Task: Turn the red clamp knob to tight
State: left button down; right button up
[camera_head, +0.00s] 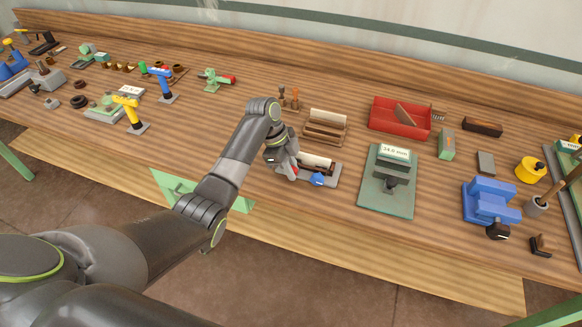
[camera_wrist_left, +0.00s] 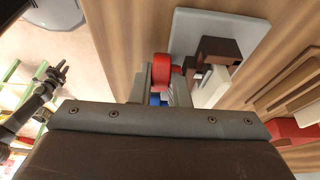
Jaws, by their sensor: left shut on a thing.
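My left gripper (camera_head: 294,172) reaches down to a small clamp fixture on a grey base plate (camera_head: 333,172) near the bench's front edge. In the left wrist view the red clamp knob (camera_wrist_left: 161,68) sits between the fingertips, and the gripper (camera_wrist_left: 162,88) is shut on it. A blue part (camera_head: 317,180) stands at the front of the fixture, beside a pale cylindrical piece (camera_head: 318,161). The plate also shows in the left wrist view (camera_wrist_left: 190,32). The knob's tightness cannot be read. My right gripper is out of sight.
A wooden rack (camera_head: 325,128) stands just behind the fixture. To the right are a green gauge stand (camera_head: 385,205) reading 34.0 mm, a red tray (camera_head: 384,116) and a blue vise (camera_head: 487,200).

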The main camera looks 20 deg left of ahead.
aim_at(294, 168)
pick_arm(q)
jog(key=y+p, duration=0.2)
jog(key=y, duration=0.1)
jog(key=shift+d+r+p, duration=0.1)
jog(key=shift+d+p, duration=0.2)
jog(key=shift+y+p, duration=0.45)
jog(key=shift+y, duration=0.25)
jog(key=shift+f, duration=0.2)
jog(key=c, duration=1.4)
grip_release()
jog(key=shift+r, duration=0.1)
notch_tip(294, 168, up, 9)
jog(key=shift+d+f+b, duration=0.1)
jog(key=shift+b, duration=0.45)
jog(key=shift+d+r+p, duration=0.1)
jog(key=shift+r+p, duration=4.15)
jog(key=shift+p, duration=0.05)
